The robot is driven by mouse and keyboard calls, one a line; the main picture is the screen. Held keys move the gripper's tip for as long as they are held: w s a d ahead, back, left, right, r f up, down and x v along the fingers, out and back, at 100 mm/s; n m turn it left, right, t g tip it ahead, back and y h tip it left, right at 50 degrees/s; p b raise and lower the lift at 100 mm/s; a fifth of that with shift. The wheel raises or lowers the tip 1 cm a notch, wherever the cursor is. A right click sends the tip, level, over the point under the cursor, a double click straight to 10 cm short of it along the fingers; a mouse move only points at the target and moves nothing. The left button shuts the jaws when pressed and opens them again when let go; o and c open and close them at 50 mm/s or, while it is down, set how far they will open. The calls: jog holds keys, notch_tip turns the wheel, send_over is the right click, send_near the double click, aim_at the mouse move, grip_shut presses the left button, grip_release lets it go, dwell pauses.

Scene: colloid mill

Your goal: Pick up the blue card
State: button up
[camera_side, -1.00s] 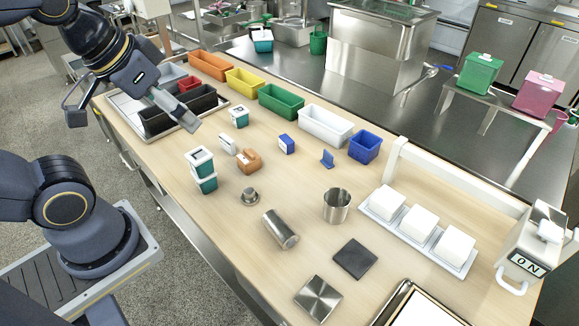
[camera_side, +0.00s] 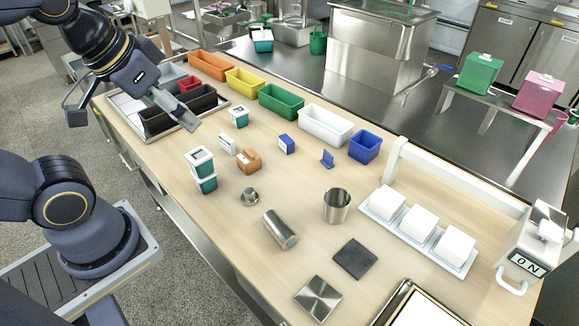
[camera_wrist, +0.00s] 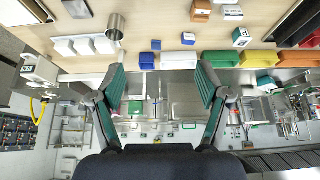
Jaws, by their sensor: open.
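A small upright blue piece (camera_side: 327,158), which looks like the blue card, stands on the wooden table in front of the blue bin (camera_side: 365,146). It also shows in the wrist view (camera_wrist: 156,45), small, above the gap between the fingers. A blue box with a white face (camera_side: 287,144) stands to its left in the side view and shows in the wrist view (camera_wrist: 188,39). My gripper (camera_side: 188,122) is up at the left, over the table near the black bins, well apart from the blue piece. In the wrist view my gripper (camera_wrist: 160,88) has its fingers spread with nothing between them.
Orange, yellow, green and white bins (camera_side: 326,125) line the far edge. A white tray of white blocks (camera_side: 462,268) is at right.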

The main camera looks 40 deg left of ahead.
jog(key=w+r+m+t, duration=0.1)
jog(key=w+r+t, duration=0.1)
jog(key=w+r, duration=0.35)
jog(key=m+g+h, duration=0.1)
jog(key=m+g, duration=0.1)
jog(key=g, duration=0.1)
send_over(328, 153)
jog(key=s+a, duration=0.1)
jog(key=s, duration=0.4)
notch_tip(328, 153, down, 23)
jog(key=x, duration=1)
jog(key=shift+s+a+f, duration=0.1)
jog(key=shift+a+f, duration=0.05)
jog(key=shift+f, duration=0.1)
jog(key=x, duration=0.5)
jog(key=shift+s+f, duration=0.2)
jog(key=shift+f, duration=0.25)
